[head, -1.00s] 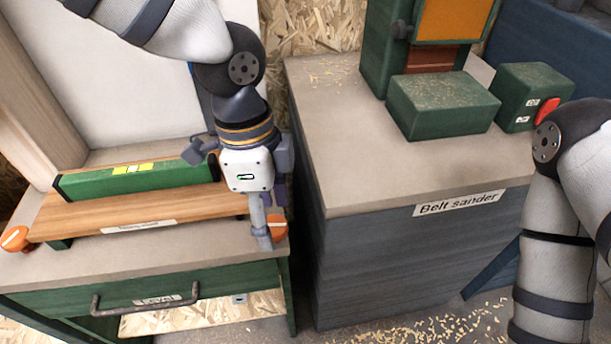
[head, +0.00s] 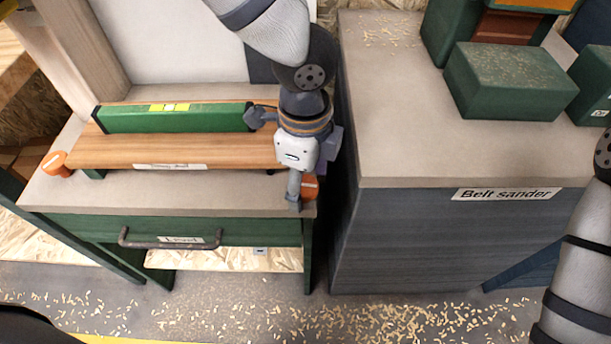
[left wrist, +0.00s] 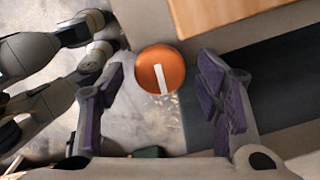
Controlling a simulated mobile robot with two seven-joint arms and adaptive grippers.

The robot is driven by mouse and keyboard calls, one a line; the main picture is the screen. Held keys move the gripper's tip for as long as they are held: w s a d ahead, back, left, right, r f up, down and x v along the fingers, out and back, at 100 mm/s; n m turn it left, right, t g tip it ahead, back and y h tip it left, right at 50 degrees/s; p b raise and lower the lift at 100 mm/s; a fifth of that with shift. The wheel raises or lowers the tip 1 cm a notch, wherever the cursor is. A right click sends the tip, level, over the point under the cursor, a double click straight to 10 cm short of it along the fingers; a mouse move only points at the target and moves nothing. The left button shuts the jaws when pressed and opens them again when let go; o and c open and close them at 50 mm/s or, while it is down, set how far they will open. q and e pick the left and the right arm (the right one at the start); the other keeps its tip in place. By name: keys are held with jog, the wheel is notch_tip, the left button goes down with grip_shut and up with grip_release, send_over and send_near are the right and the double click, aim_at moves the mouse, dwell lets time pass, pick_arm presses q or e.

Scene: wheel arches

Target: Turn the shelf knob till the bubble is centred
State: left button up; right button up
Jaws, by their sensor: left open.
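A wooden shelf (head: 215,155) lies on the bench at left, with a green spirit level (head: 180,119) along its back. The level has a yellow vial (head: 169,107); the bubble is too small to place. An orange knob (head: 55,163) sits at the shelf's left end. Another orange knob (head: 311,184) is at the right end, partly behind my left gripper (head: 281,157). In the left wrist view this knob (left wrist: 160,70) shows a white line, slightly tilted. It lies ahead, between my left gripper's (left wrist: 165,95) purple-padded fingers, which are open and apart from it. My right gripper is out of view.
A green drawer front (head: 210,233) with a dark handle is below the bench top. A cabinet labelled Belt sander (head: 430,230) stands at right, across a narrow gap. Wood chips lie on the floor.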

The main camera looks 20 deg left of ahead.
aim_at(305, 185)
pick_arm(q)
jog(key=shift+c, duration=0.3)
jog(key=c, duration=1.1)
jog(key=shift+r+n+p, duration=0.35)
jog(key=shift+n+p, duration=0.35)
jog(key=shift+n, duration=0.2)
jog(key=shift+w+f+n, duration=0.15)
jog(key=shift+n, duration=0.15)
jog(key=shift+f, duration=0.15)
jog(key=o, duration=1.2)
jog(key=shift+c, duration=0.2)
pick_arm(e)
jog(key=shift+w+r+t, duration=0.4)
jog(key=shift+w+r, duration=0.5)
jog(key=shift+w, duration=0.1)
pick_arm(q)
notch_tip(305, 185, up, 12)
